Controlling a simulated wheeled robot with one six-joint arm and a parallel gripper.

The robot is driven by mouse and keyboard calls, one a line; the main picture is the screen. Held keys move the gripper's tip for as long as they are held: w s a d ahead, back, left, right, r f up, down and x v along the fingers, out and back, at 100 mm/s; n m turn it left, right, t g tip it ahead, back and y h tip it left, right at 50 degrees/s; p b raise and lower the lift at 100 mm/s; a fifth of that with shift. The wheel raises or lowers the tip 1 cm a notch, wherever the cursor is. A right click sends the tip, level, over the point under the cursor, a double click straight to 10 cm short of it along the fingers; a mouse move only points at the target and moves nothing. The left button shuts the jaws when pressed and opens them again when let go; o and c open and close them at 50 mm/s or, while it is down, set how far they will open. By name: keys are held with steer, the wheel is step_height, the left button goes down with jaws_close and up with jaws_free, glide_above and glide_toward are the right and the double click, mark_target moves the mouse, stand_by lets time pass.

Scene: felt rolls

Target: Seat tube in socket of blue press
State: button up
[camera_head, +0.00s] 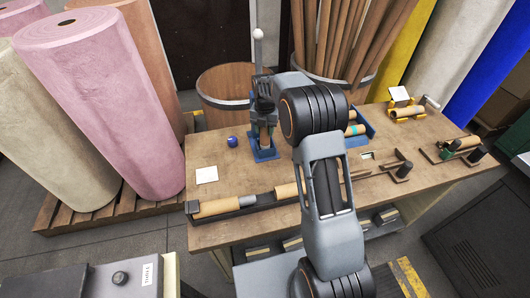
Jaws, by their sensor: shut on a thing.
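The blue press (264,154) stands on the workbench, left of my arm, with its blue base on the table. A lever with a white ball knob (258,34) rises behind it. My gripper (265,108) points down over the press and is shut on a tan tube (265,134). The tube looks upright above the blue base. The socket is hidden, so I cannot tell whether the tube's lower end is inside it.
The workbench (240,172) holds a long dark trough (240,208) with tubes along its front, a white card (206,174) and a blue ball (232,141). Fixtures with tubes (407,112) stand at the right. Wooden barrels (222,88) and felt rolls (110,100) stand behind and left.

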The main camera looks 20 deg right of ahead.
steer(key=o, duration=1.1)
steer(key=shift+o, duration=0.2)
steer(key=shift+f, duration=0.1)
step_height(320, 180, up, 13)
steer(key=shift+r, duration=0.45)
